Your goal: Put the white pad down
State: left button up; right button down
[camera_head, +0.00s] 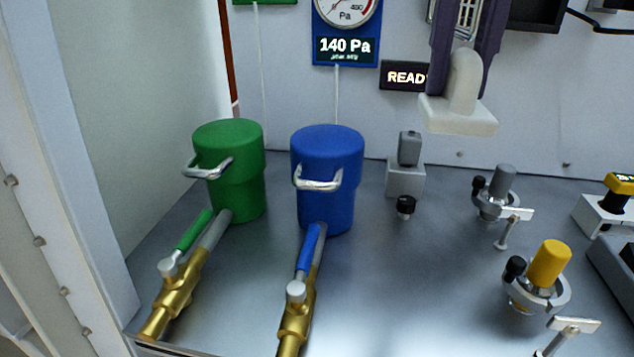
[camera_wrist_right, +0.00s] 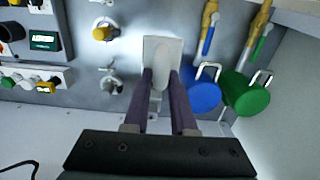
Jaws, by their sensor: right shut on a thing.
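The white pad (camera_head: 459,113) is a flat off-white plate with a rounded upright handle. My right gripper (camera_head: 466,55) comes down from the top of the head view and is shut on the pad's handle. The pad hangs above the grey bench, in front of the back wall, with its plate facing down. In the right wrist view the pad (camera_wrist_right: 162,55) sits between the two purple fingers of the right gripper (camera_wrist_right: 160,82). My left gripper is not in either view.
A green canister (camera_head: 236,170) and a blue canister (camera_head: 327,180) stand at left, with brass valves before them. A grey switch block (camera_head: 405,178) stands below the pad. Clamped fittings with grey (camera_head: 502,182) and yellow (camera_head: 549,263) caps stand at right. The bench (camera_head: 420,290) is bare at front centre.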

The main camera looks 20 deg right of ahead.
jog(key=shift+w+f, duration=0.2)
jog(key=shift+f, duration=0.5)
notch_tip(320, 180, down, 19)
jog(key=b, duration=0.4)
jog(key=shift+d+f, duration=0.1)
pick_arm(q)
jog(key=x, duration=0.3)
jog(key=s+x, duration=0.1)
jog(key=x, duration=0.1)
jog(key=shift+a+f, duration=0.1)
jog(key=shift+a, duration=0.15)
pick_arm(e)
jog(key=shift+f, duration=0.4)
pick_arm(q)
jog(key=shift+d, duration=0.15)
pick_arm(e)
jog(key=c, duration=0.7)
grip_release()
jog(key=shift+f, duration=0.1)
jog(key=shift+c, duration=0.2)
pick_arm(q)
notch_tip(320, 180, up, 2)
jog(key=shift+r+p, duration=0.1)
jog(key=shift+p, duration=0.9)
pick_arm(e)
notch_tip(320, 180, up, 12)
jog(key=shift+r, duration=0.2)
